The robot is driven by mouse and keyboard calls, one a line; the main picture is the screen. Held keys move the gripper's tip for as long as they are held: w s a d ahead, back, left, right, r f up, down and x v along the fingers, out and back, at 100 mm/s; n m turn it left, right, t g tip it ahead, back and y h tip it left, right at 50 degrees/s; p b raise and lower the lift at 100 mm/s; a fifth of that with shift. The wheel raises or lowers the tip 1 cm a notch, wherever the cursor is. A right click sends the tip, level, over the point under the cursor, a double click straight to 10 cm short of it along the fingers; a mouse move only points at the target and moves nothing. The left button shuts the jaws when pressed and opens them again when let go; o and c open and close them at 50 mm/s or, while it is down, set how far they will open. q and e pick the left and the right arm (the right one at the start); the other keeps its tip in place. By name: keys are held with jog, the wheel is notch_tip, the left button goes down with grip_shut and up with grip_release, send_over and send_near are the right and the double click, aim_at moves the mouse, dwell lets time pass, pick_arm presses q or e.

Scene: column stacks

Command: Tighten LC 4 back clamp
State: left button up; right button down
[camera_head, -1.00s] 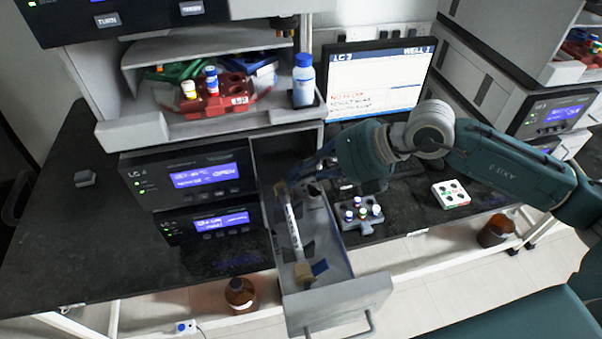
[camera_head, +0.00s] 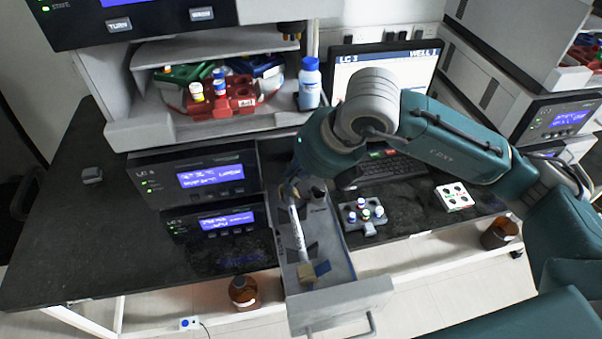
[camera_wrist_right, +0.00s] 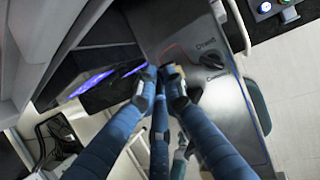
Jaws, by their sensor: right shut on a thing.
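The LC 4 drawer (camera_head: 340,290) is pulled open below the white shelf. My right gripper (camera_head: 291,188) is at the column's back end, partly hidden under my own wrist. My left gripper is not in view.
A dark knob (camera_wrist_right: 214,59) on a grey panel is close beside the fingers. A grey vial rack (camera_head: 362,216) stands right of the drawer, with a white rack (camera_head: 454,197) farther right. A red rack (camera_head: 222,100) and blue-capped bottle (camera_head: 309,84) are on the shelf above.

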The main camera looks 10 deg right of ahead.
jog(key=a+h+b, duration=0.1)
jog(key=a+h, duration=0.1)
jog(key=h, duration=0.1)
jog(key=shift+w+a+r+n+h+b, duration=0.1)
jog(key=shift+r+n+h+b, duration=0.1)
jog(key=shift+n+h+b, duration=0.15)
jog(key=h, duration=0.1)
jog(key=a+n+h, duration=0.1)
jog(key=h, duration=0.1)
jog(key=shift+a+f+b, duration=0.1)
jog(key=shift+a+b, duration=0.2)
jog(key=h, duration=0.1)
jog(key=a+h, duration=0.1)
jog(key=shift+a+f+h+b, duration=0.1)
jog(key=shift+f+h+b, duration=0.25)
jog(key=shift+f+b, duration=0.05)
jog(key=shift+a+f+n+h+b, duration=0.3)
jog(key=shift+h+b, duration=0.15)
jog(key=shift+h, duration=0.2)
jog(key=shift+a+f+n+h+b, duration=0.15)
jog(key=shift+a+f+h+b, duration=0.1)
jog(key=shift+h+b, duration=0.3)
jog(key=c, duration=1.8)
grip_release()
jog(key=shift+c, duration=0.2)
jog(key=v, duration=0.7)
jog(key=shift+s+a, duration=0.25)
jog(key=shift+s, duration=0.05)
